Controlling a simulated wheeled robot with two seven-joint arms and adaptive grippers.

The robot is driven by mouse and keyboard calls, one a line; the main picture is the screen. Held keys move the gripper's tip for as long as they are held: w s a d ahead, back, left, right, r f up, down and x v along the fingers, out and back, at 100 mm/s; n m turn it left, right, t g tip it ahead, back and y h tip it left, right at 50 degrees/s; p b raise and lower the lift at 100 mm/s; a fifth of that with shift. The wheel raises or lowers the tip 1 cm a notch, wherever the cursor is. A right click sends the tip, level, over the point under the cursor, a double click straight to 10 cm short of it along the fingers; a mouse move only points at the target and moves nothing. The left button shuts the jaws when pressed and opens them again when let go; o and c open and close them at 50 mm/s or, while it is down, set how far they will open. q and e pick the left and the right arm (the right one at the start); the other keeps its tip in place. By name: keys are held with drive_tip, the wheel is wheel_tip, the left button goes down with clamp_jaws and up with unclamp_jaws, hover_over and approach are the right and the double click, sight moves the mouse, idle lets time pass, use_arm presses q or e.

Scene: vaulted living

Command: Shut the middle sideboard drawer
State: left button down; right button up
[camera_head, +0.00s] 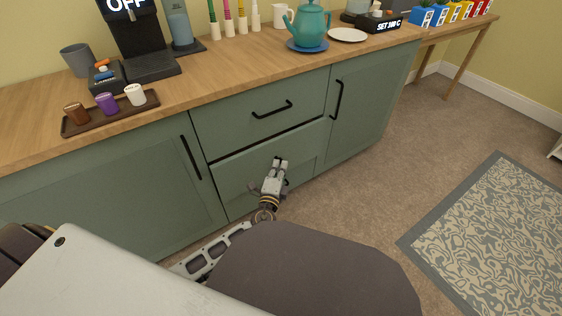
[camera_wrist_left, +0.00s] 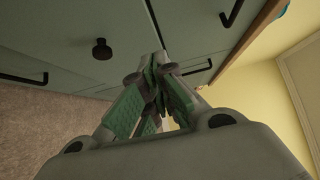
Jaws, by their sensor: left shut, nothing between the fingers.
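The green sideboard (camera_head: 120,185) has an upper drawer (camera_head: 240,125) with a black bar handle (camera_head: 272,109) in its central column. Below it is another drawer front (camera_head: 235,175), with a dark gap along its top edge. I cannot tell how far this lower front stands out. My left gripper (camera_head: 280,161) is shut and empty in front of the lower front, hiding part of it and most of its handle. In the left wrist view the gripper's green-padded fingers (camera_wrist_left: 157,75) are together, near green fronts. Contact with the front is unclear. My right gripper is not in view.
Cupboard doors flank the drawers, with black handles at left (camera_head: 191,158) and right (camera_head: 337,99). The wooden top (camera_head: 215,73) carries a tray of cups, a coffee machine, a teal teapot (camera_head: 308,25) and a plate. Carpet (camera_head: 375,180) is clear at right, with a patterned rug (camera_head: 500,245).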

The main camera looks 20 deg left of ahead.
use_arm(q)
drive_tip(key=shift+s+d+p, duration=0.15)
drive_tip(key=shift+s, duration=1.05)
drive_tip(key=shift+s+d+p, duration=0.15)
drive_tip(key=shift+s, duration=1.05)
